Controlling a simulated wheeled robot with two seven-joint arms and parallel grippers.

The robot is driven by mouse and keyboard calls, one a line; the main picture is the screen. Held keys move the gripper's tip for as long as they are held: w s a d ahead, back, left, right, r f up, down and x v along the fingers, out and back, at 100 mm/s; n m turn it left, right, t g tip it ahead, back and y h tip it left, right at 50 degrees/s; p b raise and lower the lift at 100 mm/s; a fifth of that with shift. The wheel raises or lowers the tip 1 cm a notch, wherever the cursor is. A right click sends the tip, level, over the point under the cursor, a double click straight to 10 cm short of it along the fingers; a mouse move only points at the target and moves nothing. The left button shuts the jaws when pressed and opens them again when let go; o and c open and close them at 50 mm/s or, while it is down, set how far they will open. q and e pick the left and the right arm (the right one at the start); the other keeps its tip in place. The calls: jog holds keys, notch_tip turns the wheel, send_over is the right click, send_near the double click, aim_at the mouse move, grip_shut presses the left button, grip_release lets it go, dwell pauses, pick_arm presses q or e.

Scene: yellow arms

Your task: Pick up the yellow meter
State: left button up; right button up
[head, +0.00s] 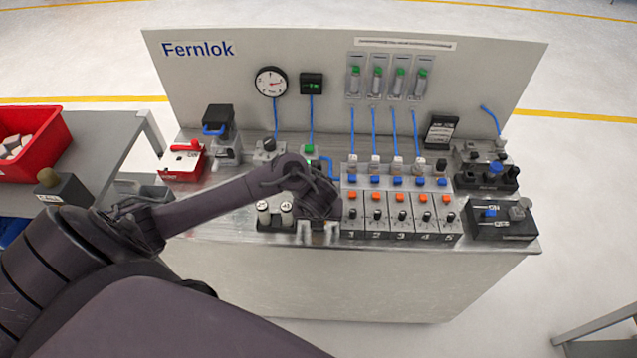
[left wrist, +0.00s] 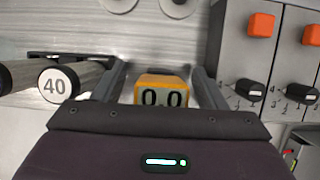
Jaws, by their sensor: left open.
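The yellow meter (left wrist: 162,82) shows in the left wrist view, with a display reading 0 0. It sits between the two spread fingers of my left gripper (left wrist: 160,68), with a small gap visible on each side. In the head view my left gripper (head: 318,232) points down at the front of the bench, just left of the numbered valve block. It hides the meter there. My right gripper is not in view.
The numbered valve block (head: 400,217) stands close to the right of my left gripper. Capped cylinders (head: 275,216) stand close to its left, one marked 40 in the wrist view (left wrist: 55,86). A black box (head: 503,220) is at the bench's right end. A red bin (head: 40,137) is at far left.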

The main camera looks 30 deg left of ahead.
pick_arm(q)
jog(key=shift+w+f, duration=0.1)
jog(key=shift+f, duration=0.05)
jog(key=c, duration=1.1)
jog(key=shift+o, duration=0.2)
notch_tip(320, 180, up, 13)
jog(key=p, duration=0.7)
jog(key=shift+f, duration=0.1)
jog(key=shift+w+r, duration=0.15)
jog(key=shift+r, duration=0.15)
notch_tip(320, 180, up, 7)
jog(key=shift+f+p, duration=0.2)
jog(key=shift+p, duration=0.1)
